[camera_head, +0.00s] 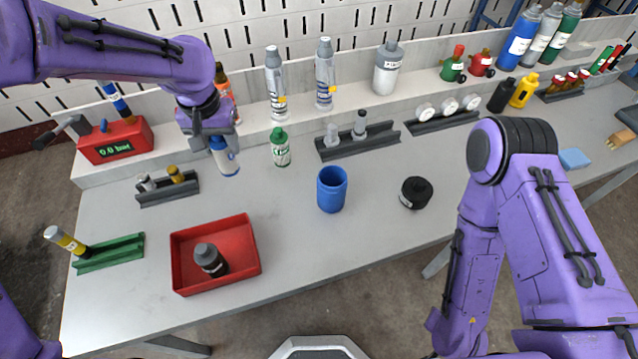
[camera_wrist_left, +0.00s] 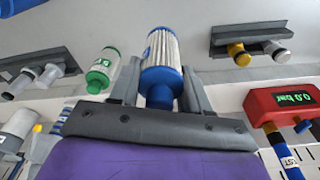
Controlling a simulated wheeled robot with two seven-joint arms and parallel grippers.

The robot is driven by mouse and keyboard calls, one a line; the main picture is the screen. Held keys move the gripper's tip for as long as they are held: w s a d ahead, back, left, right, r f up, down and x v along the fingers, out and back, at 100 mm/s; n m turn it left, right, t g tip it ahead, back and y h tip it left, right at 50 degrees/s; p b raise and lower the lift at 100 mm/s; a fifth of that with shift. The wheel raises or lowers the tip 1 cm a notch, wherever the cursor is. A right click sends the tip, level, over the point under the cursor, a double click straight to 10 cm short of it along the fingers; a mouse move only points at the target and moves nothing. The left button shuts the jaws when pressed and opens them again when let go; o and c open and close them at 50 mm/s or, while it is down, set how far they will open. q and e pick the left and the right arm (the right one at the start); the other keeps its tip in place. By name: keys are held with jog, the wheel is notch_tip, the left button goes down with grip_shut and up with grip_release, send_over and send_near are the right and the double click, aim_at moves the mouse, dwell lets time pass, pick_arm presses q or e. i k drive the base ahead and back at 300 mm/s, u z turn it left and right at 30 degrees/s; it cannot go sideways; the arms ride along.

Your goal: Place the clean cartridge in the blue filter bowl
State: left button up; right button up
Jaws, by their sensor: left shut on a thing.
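My left gripper (camera_head: 216,141) is shut on the clean cartridge (camera_head: 228,163), a white pleated cylinder with blue ends. It holds the cartridge, slightly tilted, over the back left of the workbench. The cartridge also shows between the fingers in the left wrist view (camera_wrist_left: 161,50). The blue filter bowl (camera_head: 332,192) stands upright and open at the top near the middle of the bench, to the right of the held cartridge and apart from it. The right arm comes in at the right, but its gripper is not in view.
A green-capped cartridge (camera_head: 281,150) stands between gripper and bowl, further back. A red tray (camera_head: 254,272) holds a dark grey cartridge (camera_head: 209,259). A black round part (camera_head: 416,193) sits right of the bowl. A grey rack (camera_head: 333,153) stands behind. Bench around the bowl is clear.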

aim_at(332, 201)
jog(key=z, duration=2.7)
jog(key=i, duration=0.6)
jog(key=u, duration=2.75)
